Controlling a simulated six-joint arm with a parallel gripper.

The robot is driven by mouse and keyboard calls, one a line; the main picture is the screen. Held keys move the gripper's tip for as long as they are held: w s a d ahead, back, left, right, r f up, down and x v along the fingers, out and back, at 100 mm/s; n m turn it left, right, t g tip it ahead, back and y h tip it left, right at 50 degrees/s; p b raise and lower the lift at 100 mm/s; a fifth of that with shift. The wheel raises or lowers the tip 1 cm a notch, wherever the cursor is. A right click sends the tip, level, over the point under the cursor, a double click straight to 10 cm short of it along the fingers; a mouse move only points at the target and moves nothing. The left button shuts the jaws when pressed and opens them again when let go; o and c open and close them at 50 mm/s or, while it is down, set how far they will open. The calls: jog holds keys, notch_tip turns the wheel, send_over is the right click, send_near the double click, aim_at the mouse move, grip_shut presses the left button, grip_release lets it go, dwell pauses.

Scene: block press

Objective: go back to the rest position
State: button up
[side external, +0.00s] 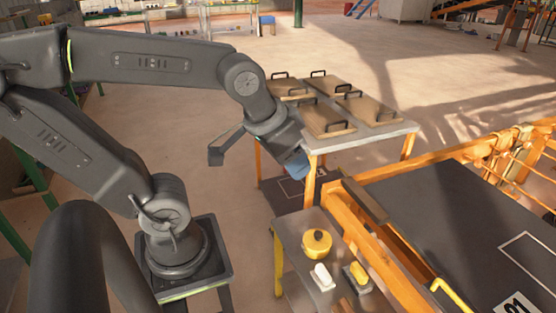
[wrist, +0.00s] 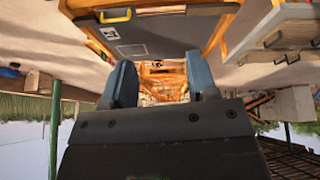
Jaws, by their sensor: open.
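My gripper (side external: 291,165) is at the end of my grey arm in the side external view, in front of the table with the handled boards and above the floor. Its blue fingers point down and to the right. In the wrist view my gripper (wrist: 164,82) shows two blue fingers spread apart with nothing between them. It is open and empty, touching nothing that I can see.
A grey-topped table (side external: 368,139) holds several brown boards with black handles. A low table (side external: 292,240) holds a yellow round pot (side external: 317,243), a white-topped item (side external: 322,277) and a yellow item (side external: 358,275). An orange-framed dark press bed (side external: 440,220) stands at right. Open floor lies behind.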

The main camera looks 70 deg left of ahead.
jog(key=shift+s+m, duration=0.6)
jog(key=shift+s, duration=0.55)
